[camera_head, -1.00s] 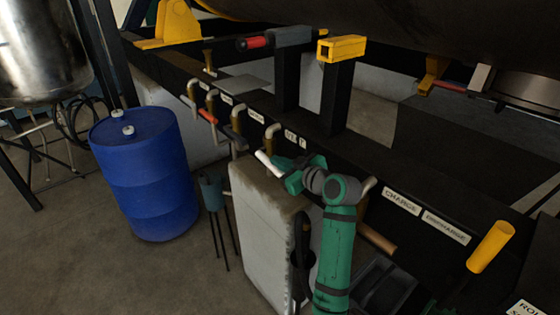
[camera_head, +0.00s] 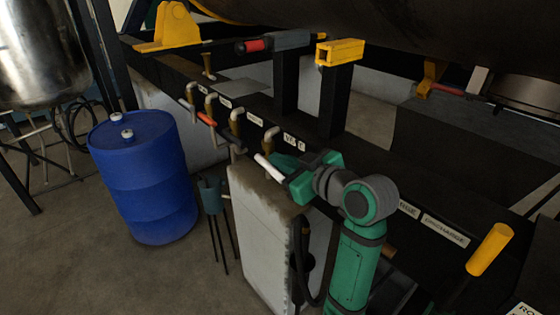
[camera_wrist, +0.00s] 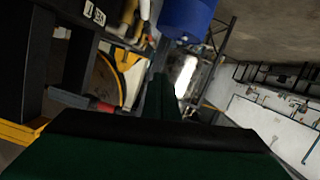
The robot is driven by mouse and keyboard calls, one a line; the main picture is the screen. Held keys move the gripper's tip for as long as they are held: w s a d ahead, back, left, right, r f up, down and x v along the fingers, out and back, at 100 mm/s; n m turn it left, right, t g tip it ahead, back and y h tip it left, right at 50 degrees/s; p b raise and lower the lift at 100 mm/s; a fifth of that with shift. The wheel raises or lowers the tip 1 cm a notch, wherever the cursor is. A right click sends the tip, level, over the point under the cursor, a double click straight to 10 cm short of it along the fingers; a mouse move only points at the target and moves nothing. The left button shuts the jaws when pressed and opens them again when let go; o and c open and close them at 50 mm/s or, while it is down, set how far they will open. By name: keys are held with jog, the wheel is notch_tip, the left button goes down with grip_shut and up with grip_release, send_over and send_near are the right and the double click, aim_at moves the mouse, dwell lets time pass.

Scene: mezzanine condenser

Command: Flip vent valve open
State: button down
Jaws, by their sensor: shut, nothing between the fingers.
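The vent valve (camera_head: 270,136) is a brass elbow on the dark rail, beside a small, partly hidden white label (camera_head: 294,141). A white lever handle (camera_head: 268,167) shows below it, slanting down to the right toward my gripper. My green gripper (camera_head: 286,176) is shut and empty at the lower right end of this handle. I cannot tell whether they touch. In the wrist view, my shut fingers (camera_wrist: 160,92) point up the picture, and a brass fitting (camera_wrist: 128,14) with a white bar (camera_wrist: 145,10) shows at the top.
Other valves with red (camera_head: 206,119) and dark (camera_head: 232,146) handles line the rail to the left. A white cabinet (camera_head: 262,220) stands below my gripper. A blue drum (camera_head: 145,180) stands left. A yellow-capped post (camera_head: 340,52) rises behind the rail.

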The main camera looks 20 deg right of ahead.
jog(key=shift+s+a+r, duration=0.1)
jog(key=shift+s+r, duration=0.05)
jog(key=shift+s, duration=0.15)
jog(key=a+f+m+t+h, duration=0.1)
jog(key=a+f+m, duration=0.2)
jog(key=f, duration=0.6)
jog(key=a+f+m+h, duration=0.1)
jog(key=a+f+m, duration=0.1)
jog(key=f, duration=0.7)
jog(key=s+a+f+m+h, duration=0.1)
jog(key=s+a+f+m, duration=0.15)
jog(key=s+f, duration=0.35)
jog(key=s+a+f+m+h, duration=0.1)
jog(key=s+a+f, duration=0.25)
jog(key=f, duration=0.45)
jog(key=s+a+f+h, duration=0.1)
jog(key=s+a+f, duration=0.25)
jog(key=s, duration=0.35)
jog(key=s+a+f+h, duration=0.15)
jog(key=s+f, duration=0.25)
jog(key=s, duration=0.4)
jog(key=s+a+r+n+y, duration=0.1)
jog(key=s+a+r, duration=0.1)
jog(key=s, duration=0.6)
jog(key=s+a+r+n+y, duration=0.1)
jog(key=s+a+r, duration=0.1)
jog(key=s, duration=0.7)
jog(key=shift+a+n, duration=0.15)
jog(key=shift+n, duration=0.2)
jog(key=shift+a+r, duration=0.1)
